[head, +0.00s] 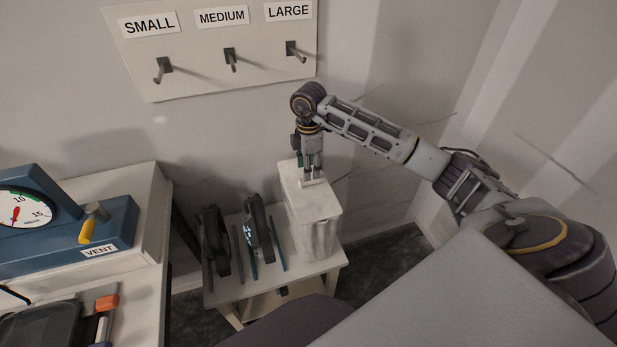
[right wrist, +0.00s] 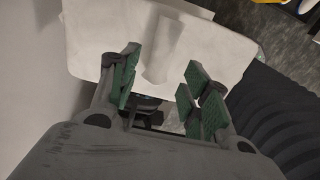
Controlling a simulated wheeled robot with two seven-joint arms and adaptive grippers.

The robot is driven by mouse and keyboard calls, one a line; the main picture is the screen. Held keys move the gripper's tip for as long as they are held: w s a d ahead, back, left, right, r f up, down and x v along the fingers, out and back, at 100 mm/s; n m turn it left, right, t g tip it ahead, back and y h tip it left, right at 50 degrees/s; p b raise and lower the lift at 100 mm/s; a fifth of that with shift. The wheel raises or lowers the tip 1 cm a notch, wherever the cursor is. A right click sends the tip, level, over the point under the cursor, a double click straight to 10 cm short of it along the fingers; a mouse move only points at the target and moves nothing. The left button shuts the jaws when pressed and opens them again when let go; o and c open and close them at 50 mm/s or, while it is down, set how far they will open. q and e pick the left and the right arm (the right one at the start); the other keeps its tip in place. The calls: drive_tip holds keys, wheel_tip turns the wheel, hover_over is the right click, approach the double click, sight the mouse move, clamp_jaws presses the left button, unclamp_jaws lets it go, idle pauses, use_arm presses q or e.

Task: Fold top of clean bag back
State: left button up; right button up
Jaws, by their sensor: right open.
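A pale, off-white, box-shaped thing, which looks like the clean bag (head: 314,232), stands at the right end of a small low table. Its top is pale and flat, with a raised strip on it, which also shows in the right wrist view, where the pale top (right wrist: 105,45) fills the upper middle. My right gripper (head: 312,174) points down just above this top, near the strip. Its green-padded fingers (right wrist: 160,84) are apart with nothing seen between them. I cannot tell whether they touch the top. My left gripper is not in view.
The small table (head: 228,292) also holds dark tool-like items (head: 215,240) in a rack with blue rods. A blue gauge box (head: 75,235) marked VENT sits on a bench at left. Hooks labelled SMALL, MEDIUM and LARGE hang on a wall board (head: 205,75).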

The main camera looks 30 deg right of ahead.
drive_tip(key=shift+f, duration=2.55)
clamp_jaws()
